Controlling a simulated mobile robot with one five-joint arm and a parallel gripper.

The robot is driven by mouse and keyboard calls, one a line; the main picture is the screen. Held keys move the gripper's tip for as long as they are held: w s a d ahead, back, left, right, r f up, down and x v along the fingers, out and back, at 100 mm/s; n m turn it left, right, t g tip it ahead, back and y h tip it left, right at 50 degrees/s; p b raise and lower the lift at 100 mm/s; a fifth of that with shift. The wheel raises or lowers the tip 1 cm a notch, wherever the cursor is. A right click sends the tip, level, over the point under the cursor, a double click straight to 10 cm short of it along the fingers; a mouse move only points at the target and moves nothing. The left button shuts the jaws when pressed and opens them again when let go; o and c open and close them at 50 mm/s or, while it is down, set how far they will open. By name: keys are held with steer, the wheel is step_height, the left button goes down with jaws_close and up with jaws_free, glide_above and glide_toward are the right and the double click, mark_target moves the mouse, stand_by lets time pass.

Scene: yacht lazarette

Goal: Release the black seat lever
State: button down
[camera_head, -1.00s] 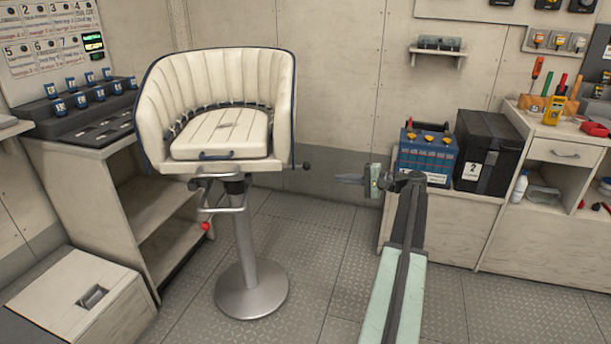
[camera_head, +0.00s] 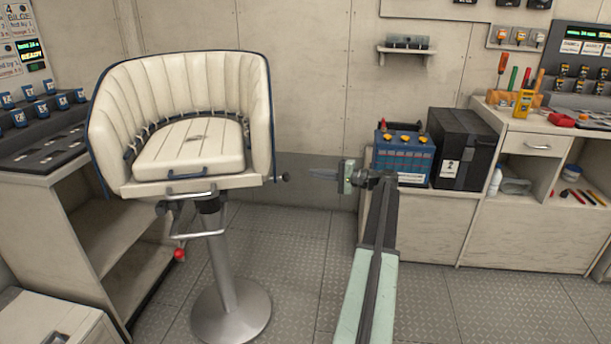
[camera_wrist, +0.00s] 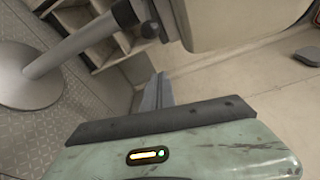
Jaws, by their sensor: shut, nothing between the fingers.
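The cream helm seat (camera_head: 195,125) stands on a metal pedestal. The black seat lever (camera_head: 285,178) is a short rod with a round dark knob, sticking out from the seat's lower right side. My gripper (camera_head: 314,173) is shut and empty, its fingers pointing left towards the knob with a small gap in the picture. In the wrist view, the black knob (camera_wrist: 150,29) shows beyond my narrow closed fingers (camera_wrist: 158,80), close to the pale seat underside (camera_wrist: 235,20). No contact between fingers and knob shows.
A red-knobbed lever (camera_head: 179,254) hangs under the seat front, beside a metal footrest loop. A blue battery (camera_head: 402,158) and a black box (camera_head: 462,148) sit on a bench at right. A shelf unit (camera_head: 100,225) stands left. Floor between pedestal and bench is clear.

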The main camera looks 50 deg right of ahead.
steer(key=w+a, duration=0.5)
steer(key=a, duration=0.1)
steer(key=shift+w, duration=0.15)
steer(key=shift+a+r, duration=0.1)
